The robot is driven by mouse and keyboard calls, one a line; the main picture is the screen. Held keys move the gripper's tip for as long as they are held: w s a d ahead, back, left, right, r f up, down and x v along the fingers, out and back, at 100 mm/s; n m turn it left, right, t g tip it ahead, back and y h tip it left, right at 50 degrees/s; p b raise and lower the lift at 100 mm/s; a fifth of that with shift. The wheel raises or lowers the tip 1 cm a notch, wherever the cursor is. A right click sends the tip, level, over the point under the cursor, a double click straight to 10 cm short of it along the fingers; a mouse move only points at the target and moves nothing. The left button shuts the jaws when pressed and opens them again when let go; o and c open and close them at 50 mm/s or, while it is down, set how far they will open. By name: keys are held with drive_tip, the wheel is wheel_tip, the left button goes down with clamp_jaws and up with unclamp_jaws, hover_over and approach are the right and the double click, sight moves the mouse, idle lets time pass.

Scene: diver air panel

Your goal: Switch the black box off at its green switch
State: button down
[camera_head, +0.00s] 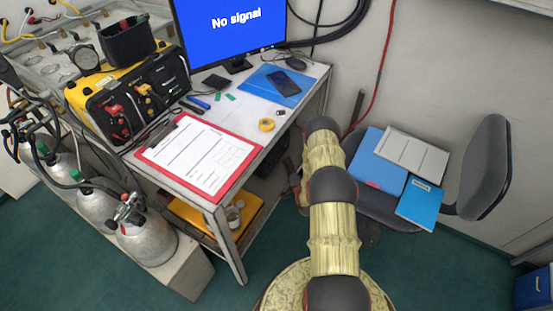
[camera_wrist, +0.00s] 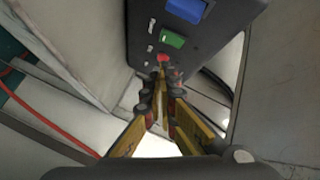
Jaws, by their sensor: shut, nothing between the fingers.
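In the wrist view, a black box (camera_wrist: 206,40) fills the upper middle. Its face carries a green switch (camera_wrist: 172,39), a larger blue part (camera_wrist: 186,10) above it and a small red part (camera_wrist: 163,58) below it. Pale marks run along the left of these. My gripper (camera_wrist: 160,75) is shut and empty, its yellow fingers pointing up at the face. The fingertips appear just below the red part, with the green switch a little beyond; I cannot tell whether they touch the box. In the head view, I cannot clearly make out the box or my gripper.
A desk with a red clipboard (camera_head: 200,155), monitor (camera_head: 230,30) and yellow-black panel (camera_head: 130,95) stands left of my arm. Metal cylinders (camera_head: 145,240) stand further left. A chair (camera_head: 485,165) with blue folders (camera_head: 378,160) is at the right.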

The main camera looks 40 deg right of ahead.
drive_tip(key=shift+s+d+f, duration=0.1)
drive_tip(key=shift+s+d, duration=0.25)
drive_tip(key=shift+s, duration=0.45)
drive_tip(key=shift+s+d+f, duration=0.1)
drive_tip(key=shift+s+d, duration=0.2)
drive_tip(key=shift+s, duration=0.5)
